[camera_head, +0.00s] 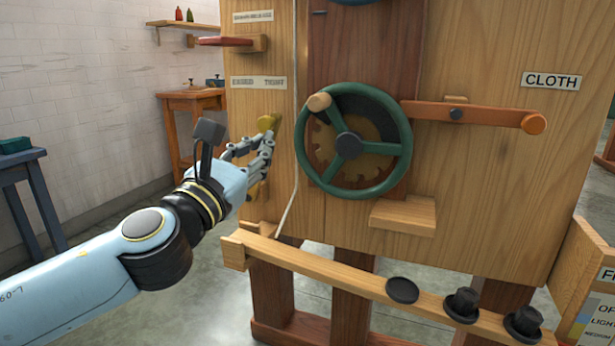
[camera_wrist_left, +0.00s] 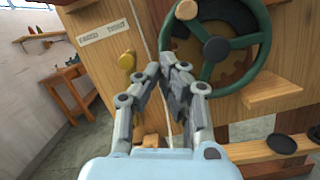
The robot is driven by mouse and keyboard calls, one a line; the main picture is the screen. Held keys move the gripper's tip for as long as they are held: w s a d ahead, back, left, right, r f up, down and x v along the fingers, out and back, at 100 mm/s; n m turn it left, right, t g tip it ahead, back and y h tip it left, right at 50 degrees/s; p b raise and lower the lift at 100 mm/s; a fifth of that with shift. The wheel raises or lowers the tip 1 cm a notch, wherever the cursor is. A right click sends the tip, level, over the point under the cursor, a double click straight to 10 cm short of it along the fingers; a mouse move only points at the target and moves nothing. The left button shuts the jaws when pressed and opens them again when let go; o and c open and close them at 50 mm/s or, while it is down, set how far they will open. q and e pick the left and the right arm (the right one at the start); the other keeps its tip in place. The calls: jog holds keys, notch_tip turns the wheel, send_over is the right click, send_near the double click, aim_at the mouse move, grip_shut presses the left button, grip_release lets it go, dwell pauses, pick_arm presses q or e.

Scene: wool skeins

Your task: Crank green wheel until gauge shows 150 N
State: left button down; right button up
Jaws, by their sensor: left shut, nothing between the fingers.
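My left gripper (camera_head: 268,142) is left of the wheel, shut and empty, apart from the knob. Its fingers (camera_wrist_left: 166,75) point toward the panel in the left wrist view. My right gripper is not in view. I cannot make out a gauge in either view.
A yellow knob (camera_head: 267,122) is close behind my left fingers. A cord (camera_head: 295,130) hangs left of the wheel. A wooden lever (camera_head: 470,114) extends right of it. A small ledge (camera_head: 404,215) is below, and a rail (camera_head: 330,277) with black weights (camera_head: 463,305) runs across the front.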

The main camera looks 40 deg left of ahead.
pick_arm(q)
notch_tip(320, 180, down, 4)
jog(key=m+h+b, duration=0.1)
jog(key=m+b, duration=0.1)
jog(key=w+r+p, duration=0.3)
jog(key=w+r, duration=0.2)
jog(key=w, duration=0.5)
jog(key=shift+w+d+r, duration=0.2)
jog(key=shift+d+r, duration=0.05)
jog(key=shift+r, duration=0.05)
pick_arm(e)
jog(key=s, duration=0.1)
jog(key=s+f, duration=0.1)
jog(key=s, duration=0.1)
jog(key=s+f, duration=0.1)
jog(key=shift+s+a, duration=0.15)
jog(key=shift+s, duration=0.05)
pick_arm(q)
jog(key=shift+p, duration=0.3)
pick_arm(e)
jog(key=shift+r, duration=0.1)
